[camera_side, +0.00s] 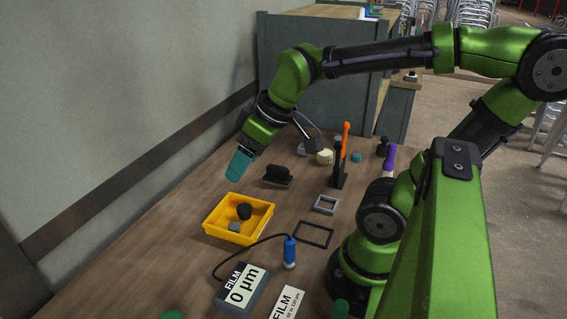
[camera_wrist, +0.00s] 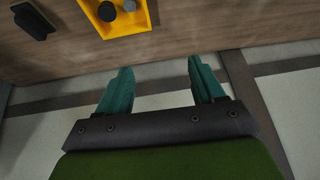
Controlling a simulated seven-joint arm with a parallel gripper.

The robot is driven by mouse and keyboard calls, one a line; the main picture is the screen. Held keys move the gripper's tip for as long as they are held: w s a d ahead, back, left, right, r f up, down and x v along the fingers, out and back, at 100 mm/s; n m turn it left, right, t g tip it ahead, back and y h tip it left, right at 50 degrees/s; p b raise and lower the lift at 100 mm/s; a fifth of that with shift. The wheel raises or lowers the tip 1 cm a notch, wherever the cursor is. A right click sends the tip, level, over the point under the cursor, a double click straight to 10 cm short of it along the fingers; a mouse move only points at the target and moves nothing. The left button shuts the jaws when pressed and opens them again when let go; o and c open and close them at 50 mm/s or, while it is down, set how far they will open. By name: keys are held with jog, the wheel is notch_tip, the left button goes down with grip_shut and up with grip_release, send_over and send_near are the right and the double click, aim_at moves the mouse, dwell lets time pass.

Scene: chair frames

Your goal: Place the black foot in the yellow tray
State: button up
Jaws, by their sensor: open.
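The yellow tray (camera_side: 262,228) stands on the wooden table in the side view, and part of it shows at the top of the wrist view (camera_wrist: 118,33). A rounded black piece (camera_side: 244,211), apparently the black foot, lies inside the tray and also shows in the wrist view (camera_wrist: 106,12). A small grey piece (camera_side: 234,227) lies beside it in the tray. My gripper (camera_side: 236,172) has teal fingers and is raised above the table, behind the tray and apart from it. In the wrist view its fingers (camera_wrist: 160,65) are spread with nothing between them.
A black block-like object (camera_side: 277,176) lies behind the tray. An orange-topped tool (camera_side: 341,155), a grey square frame (camera_side: 326,204) and a thin black frame (camera_side: 314,235) are to the right. A cabled blue probe (camera_side: 290,252) and film box (camera_side: 242,290) are in front. A wall runs along the left.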

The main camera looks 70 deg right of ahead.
jog(key=m, duration=0.1)
jog(key=s+a+m+t, duration=0.1)
jog(key=m, duration=0.1)
jog(key=s+a+r+m, duration=0.1)
jog(key=shift+s+r+m+t+y, duration=0.1)
jog(key=shift+s+m+t+y, duration=0.2)
jog(key=shift+m+y, duration=0.1)
jog(key=shift+w, duration=0.1)
dwell(0.9)
